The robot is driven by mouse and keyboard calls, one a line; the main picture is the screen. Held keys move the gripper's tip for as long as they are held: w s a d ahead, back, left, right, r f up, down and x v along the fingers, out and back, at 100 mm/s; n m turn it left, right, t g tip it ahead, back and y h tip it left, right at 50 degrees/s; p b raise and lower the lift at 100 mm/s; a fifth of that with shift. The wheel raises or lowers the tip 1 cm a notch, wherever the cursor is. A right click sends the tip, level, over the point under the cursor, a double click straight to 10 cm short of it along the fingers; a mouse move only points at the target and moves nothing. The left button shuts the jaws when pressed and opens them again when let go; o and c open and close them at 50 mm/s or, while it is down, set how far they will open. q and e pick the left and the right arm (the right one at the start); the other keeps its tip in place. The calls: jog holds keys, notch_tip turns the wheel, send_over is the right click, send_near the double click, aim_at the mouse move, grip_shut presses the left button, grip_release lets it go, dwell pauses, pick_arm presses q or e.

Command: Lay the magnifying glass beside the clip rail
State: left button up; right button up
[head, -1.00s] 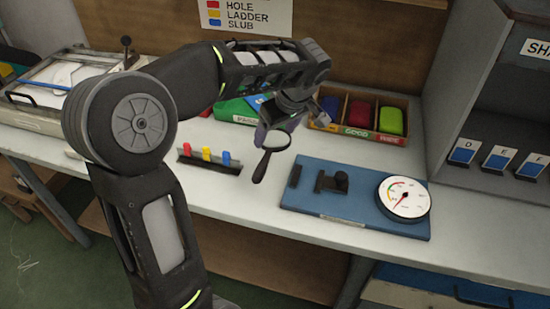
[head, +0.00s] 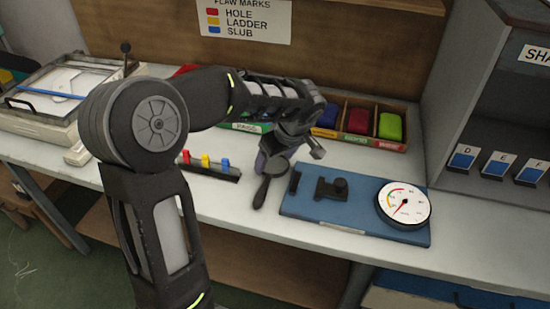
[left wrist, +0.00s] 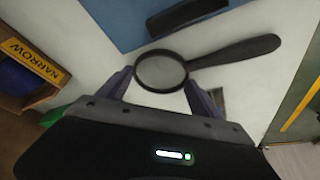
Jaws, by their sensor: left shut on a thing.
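The magnifying glass (head: 262,191) has a dark handle and a round lens. My left gripper (head: 272,163) is shut on it. In the left wrist view the two fingers (left wrist: 158,86) grip the rim of the lens (left wrist: 161,71), and the handle (left wrist: 236,51) points to the right. The glass is low over the bench, right of the clip rail and apart from it. I cannot tell whether it touches the bench. The clip rail (head: 217,173) is a dark strip with red, yellow and blue clips. My right gripper is not in view.
A blue board (head: 330,219) with a dial gauge (head: 404,203) lies close to the right of the glass. Behind is a box with coloured compartments (head: 388,143). A grey shelf unit (head: 440,120) stands at the right. A narrow strip of bench is free between rail and board.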

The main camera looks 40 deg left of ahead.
pick_arm(q)
jog(key=shift+f, duration=0.1)
jog(key=o, duration=1.6)
jog(key=shift+r, duration=0.3)
jog(key=v, duration=1.1)
jog(key=shift+d+r, duration=0.25)
jog(key=shift+r, duration=0.05)
